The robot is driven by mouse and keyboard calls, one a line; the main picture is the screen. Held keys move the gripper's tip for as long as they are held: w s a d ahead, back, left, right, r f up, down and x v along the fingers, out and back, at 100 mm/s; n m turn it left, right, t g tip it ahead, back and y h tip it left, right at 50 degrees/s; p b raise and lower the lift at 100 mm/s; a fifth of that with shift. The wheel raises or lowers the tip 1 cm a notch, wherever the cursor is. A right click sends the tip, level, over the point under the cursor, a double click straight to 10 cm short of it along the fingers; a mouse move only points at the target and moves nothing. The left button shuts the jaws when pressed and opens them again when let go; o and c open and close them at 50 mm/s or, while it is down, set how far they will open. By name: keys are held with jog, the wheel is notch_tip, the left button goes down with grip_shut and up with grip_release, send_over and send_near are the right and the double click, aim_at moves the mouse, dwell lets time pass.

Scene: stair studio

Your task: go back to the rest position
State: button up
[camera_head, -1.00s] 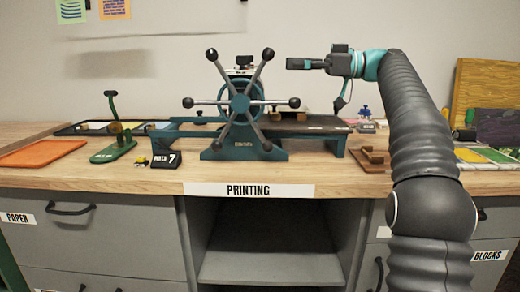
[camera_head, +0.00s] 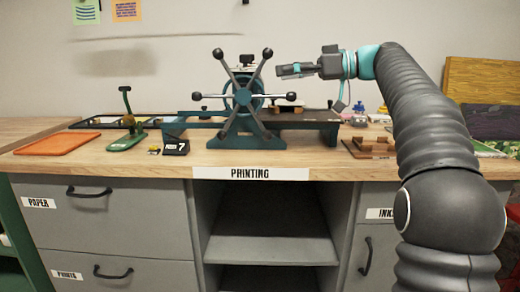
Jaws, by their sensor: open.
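My gripper (camera_head: 280,71) is at the end of my raised arm, right of the middle of the picture. It points left and is open, with nothing seen in it. It appears in front of the wall, above the bed of the teal printing press (camera_head: 233,142). The press has a large spoked hand wheel (camera_head: 243,97) with dark knobs. The gripper's tips show just right of the wheel's upper right spoke; I cannot tell how far apart they are in depth.
The wooden bench (camera_head: 320,165) bears an orange tray (camera_head: 57,143), a green stapler-like tool (camera_head: 127,140), a black number block (camera_head: 176,147) and a brown wooden piece (camera_head: 370,146). Grey drawers (camera_head: 125,218) and an open shelf (camera_head: 268,245) are below. The space above the bench at left is clear.

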jog(key=s+f+m+t+h, duration=0.2)
jog(key=s+f+m+h, duration=0.65)
jog(key=s+f, duration=0.7)
jog(key=s+d+f+m+h, duration=0.2)
jog(key=s+d+f+h, duration=0.1)
jog(key=s+f, duration=0.7)
jog(key=s+d+f+m+h, duration=0.2)
jog(key=s+d+f+h, duration=0.2)
jog(key=s+f, duration=0.5)
notch_tip(320, 180, down, 4)
jog(key=shift+s+d+r, duration=0.25)
jog(key=shift+s+d, duration=0.1)
jog(key=shift+d, duration=0.7)
jog(key=shift+m+h, duration=0.25)
